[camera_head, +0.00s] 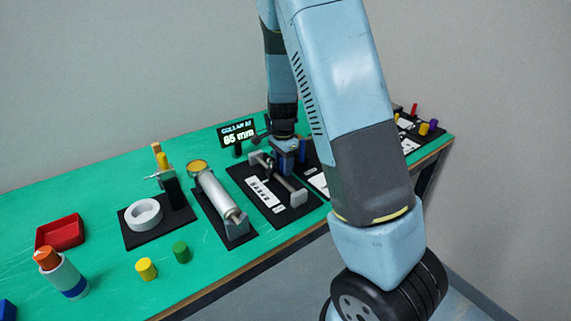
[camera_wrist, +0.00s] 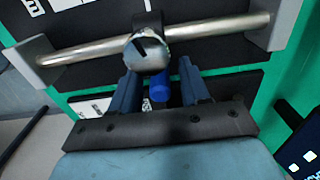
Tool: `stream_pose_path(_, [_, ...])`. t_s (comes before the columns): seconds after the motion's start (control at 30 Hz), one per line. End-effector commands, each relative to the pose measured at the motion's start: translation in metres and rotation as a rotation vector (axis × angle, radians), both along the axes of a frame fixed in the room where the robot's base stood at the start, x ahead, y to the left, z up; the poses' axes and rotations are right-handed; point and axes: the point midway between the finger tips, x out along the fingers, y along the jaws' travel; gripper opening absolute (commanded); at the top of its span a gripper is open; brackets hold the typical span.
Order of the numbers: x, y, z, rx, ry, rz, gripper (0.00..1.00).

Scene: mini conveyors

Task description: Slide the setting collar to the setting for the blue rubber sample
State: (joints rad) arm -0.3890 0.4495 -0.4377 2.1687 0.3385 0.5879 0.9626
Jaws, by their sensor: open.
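The silver setting collar (camera_wrist: 147,53), round with a dark slot, sits on a metal rod (camera_wrist: 215,28) between two grey end blocks. In the head view the rod (camera_head: 283,182) lies over a black board with white labels, and the collar is mostly hidden by my gripper. A display (camera_head: 238,132) reads "COLLAR AT 65 mm". My gripper (camera_wrist: 160,72) is open, its fingertips just short of the collar and on either side of it; I cannot tell whether they touch. A blue cylinder (camera_wrist: 159,86) shows between the fingers, apparently beyond them. I cannot tell whether it is the rubber sample.
A silver cylinder device (camera_head: 215,195) and a board with a white ring (camera_head: 143,212) stand to the left. Coloured pegs (camera_head: 424,128) stand at the right.

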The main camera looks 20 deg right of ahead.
Motion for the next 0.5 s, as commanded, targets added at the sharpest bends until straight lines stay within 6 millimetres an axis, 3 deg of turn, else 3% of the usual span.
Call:
stream_pose_path(0.17, [0.001, 0.0, 0.022, 0.0, -0.004, 0.001, 0.46])
stream_pose_path(0.5, [0.004, 0.0, 0.088, 0.001, -0.004, 0.001, 0.46])
